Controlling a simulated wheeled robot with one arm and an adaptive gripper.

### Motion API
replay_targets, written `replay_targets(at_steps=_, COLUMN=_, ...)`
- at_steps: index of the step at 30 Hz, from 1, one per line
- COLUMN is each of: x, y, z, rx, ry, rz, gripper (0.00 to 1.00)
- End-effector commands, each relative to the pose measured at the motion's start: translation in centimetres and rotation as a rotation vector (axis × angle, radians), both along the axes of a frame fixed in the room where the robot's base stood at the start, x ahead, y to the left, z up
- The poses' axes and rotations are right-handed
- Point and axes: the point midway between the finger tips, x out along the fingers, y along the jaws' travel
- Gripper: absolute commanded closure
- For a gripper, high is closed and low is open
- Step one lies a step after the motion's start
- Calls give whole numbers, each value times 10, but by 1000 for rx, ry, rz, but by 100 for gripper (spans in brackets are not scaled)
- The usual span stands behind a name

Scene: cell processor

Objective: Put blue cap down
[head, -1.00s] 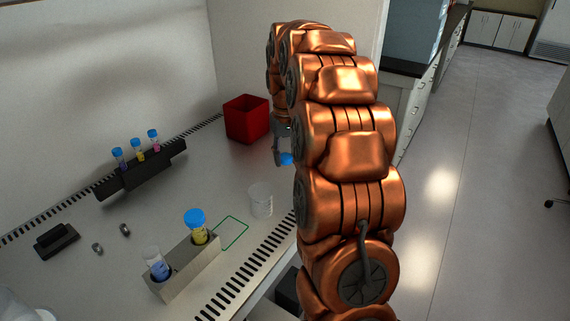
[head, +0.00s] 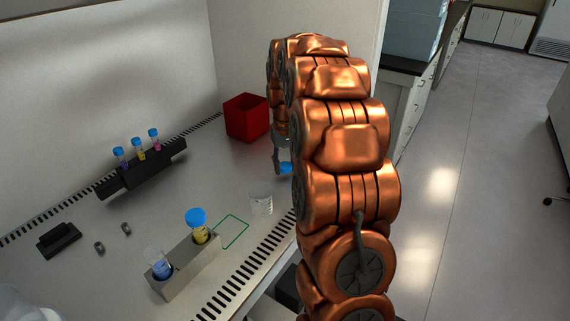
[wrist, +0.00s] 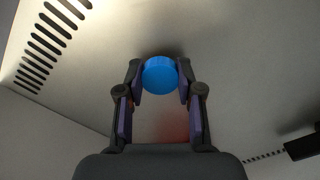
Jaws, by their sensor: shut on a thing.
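The blue cap (wrist: 160,75) is between the fingertips of my gripper (wrist: 161,80) in the wrist view, with both fingers touching its sides. In the head view the cap (head: 285,168) shows at the lower end of my gripper (head: 281,163), low over the bench surface (head: 215,175). I cannot tell whether the cap touches the bench. My arm hides part of the gripper. An open tube with blue contents (head: 160,264) stands in the metal holder (head: 187,270) at the front. A yellow tube with a blue cap (head: 198,225) stands in the same holder.
A red bin (head: 247,118) stands behind my gripper. A clear cup (head: 261,203) stands in front of it, beside a green outline (head: 234,232). A black rack (head: 143,172) holds several capped tubes. The bench's slotted front edge (head: 255,264) runs nearby.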

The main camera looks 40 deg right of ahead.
Motion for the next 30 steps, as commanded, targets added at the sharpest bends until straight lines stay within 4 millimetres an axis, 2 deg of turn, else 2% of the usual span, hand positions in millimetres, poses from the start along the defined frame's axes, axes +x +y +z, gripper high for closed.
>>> replay_targets(at_steps=15, x=0, y=0, z=-10, rx=0, ry=0, rz=0, gripper=100)
replay_targets(at_steps=16, x=0, y=0, z=-10, rx=0, ry=0, rz=0, gripper=61)
replay_targets(at_steps=22, x=0, y=0, z=-10, rx=0, ry=0, rz=0, gripper=40)
replay_targets(at_steps=30, x=0, y=0, z=-10, rx=0, ry=0, rz=0, gripper=39)
